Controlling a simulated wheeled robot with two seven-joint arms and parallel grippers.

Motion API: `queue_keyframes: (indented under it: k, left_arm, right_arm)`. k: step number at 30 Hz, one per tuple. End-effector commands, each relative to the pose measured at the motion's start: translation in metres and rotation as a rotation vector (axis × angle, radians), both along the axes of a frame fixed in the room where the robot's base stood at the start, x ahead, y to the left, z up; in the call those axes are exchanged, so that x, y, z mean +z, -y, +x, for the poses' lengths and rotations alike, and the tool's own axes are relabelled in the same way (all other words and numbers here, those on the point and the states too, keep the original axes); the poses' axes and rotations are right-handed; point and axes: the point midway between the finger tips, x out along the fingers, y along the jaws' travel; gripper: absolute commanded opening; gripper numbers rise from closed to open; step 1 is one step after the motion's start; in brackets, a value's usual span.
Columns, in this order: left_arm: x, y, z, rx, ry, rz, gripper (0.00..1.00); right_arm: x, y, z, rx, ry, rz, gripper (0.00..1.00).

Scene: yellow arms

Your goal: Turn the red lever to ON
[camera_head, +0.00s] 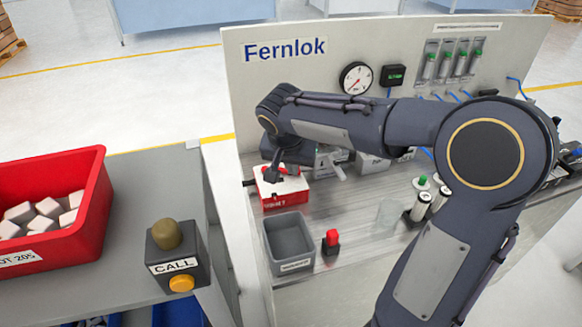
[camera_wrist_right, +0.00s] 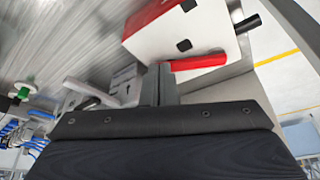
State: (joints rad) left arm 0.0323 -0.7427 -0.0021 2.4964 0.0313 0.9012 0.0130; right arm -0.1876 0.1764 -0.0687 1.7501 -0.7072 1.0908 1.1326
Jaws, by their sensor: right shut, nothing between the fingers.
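The red lever (camera_wrist_right: 199,62) shows as a red handle beside a red and white box (camera_wrist_right: 165,30) in the right wrist view. In the head view the red lever (camera_head: 284,170) lies on top of the red and white box (camera_head: 288,190) at the left of the bench. My right gripper (camera_head: 273,174) reaches over this box; its fingers (camera_wrist_right: 160,78) are shut and empty, with the tips close beside the lever's end. I cannot tell whether they touch it. The ON marking cannot be read. My left gripper does not show.
A grey bin (camera_head: 275,250) and a small red-topped item (camera_head: 331,241) stand in front of the box. A red crate of white blocks (camera_head: 90,215) and a CALL button box (camera_head: 177,258) are at left. The Fernlok panel (camera_head: 240,90) rises behind. Cylinders stand at right.

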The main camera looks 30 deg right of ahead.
Motion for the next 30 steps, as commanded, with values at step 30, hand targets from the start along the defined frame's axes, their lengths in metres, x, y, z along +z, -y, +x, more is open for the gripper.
queue_keyframes:
  k: [30]
  left_arm:
    - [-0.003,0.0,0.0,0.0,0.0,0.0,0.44]
  right_arm:
    - [0.0,0.024,0.019,0.13,0.0,0.0,0.0]
